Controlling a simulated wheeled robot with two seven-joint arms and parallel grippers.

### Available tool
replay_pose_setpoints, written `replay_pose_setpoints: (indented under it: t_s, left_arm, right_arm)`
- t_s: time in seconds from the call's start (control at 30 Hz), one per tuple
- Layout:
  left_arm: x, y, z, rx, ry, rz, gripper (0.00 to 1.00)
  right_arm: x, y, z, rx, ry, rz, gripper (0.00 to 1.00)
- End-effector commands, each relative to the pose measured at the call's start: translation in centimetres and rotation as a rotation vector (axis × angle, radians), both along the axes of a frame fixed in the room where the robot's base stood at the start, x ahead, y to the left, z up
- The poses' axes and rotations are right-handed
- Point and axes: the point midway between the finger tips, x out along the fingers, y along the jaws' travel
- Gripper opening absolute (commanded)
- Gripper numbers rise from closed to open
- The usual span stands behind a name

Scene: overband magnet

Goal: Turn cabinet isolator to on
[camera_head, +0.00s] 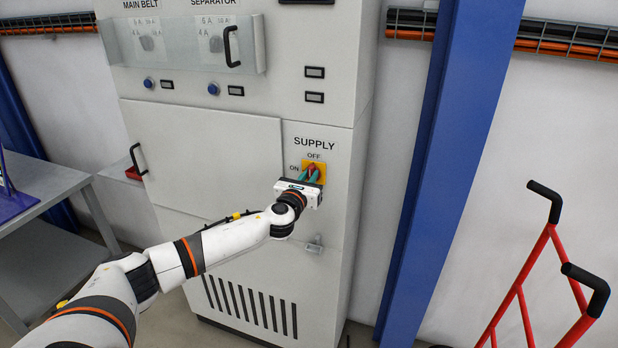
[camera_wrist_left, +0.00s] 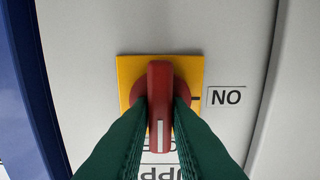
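The cabinet isolator is a red rotary handle (camera_wrist_left: 160,85) on a yellow plate (camera_wrist_left: 126,70), under the SUPPLY label on the grey cabinet (camera_head: 210,150). In the wrist view, which is upside down, the handle's white mark points toward the partly hidden OFF label; the ON label (camera_wrist_left: 227,96) is off to the side. My left gripper (camera_head: 311,174) is at the isolator, with one green fingertip against each side of the handle; its fingertips also show in the wrist view (camera_wrist_left: 160,103). It appears shut on the handle. My right gripper is not in view.
A clear cover (camera_head: 185,48) with a black handle spans the upper switches. A latch (camera_head: 314,243) sits below the isolator. A blue post (camera_head: 445,150) and a red hand truck (camera_head: 530,265) stand to the right. A grey bench (camera_head: 45,190) is at left.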

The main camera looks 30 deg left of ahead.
Motion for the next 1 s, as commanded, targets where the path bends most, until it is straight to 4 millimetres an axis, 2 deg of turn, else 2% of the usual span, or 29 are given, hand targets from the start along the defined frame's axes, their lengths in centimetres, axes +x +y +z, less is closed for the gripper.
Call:
replay_pose_setpoints:
  t_s: [0.03,0.1,0.47,0.67,1.0]
  left_arm:
    - [0.0,0.0,0.0,0.0,0.0,0.0,0.08]
    - [0.0,0.0,0.0,0.0,0.0,0.0,0.0]
    - [0.0,0.0,-0.2,-0.046,-0.01,0.0,0.0]
    - [-0.1,0.1,-0.2,-0.158,-0.038,0.001,0.0]
    - [-0.1,0.3,-0.3,-0.459,-0.109,0.001,0.0]
  right_arm:
    - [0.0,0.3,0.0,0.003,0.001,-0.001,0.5]
    - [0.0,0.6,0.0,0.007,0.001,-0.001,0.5]
    - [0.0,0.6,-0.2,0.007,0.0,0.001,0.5]
    - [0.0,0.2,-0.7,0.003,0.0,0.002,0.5]
    - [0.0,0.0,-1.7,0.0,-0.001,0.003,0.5]
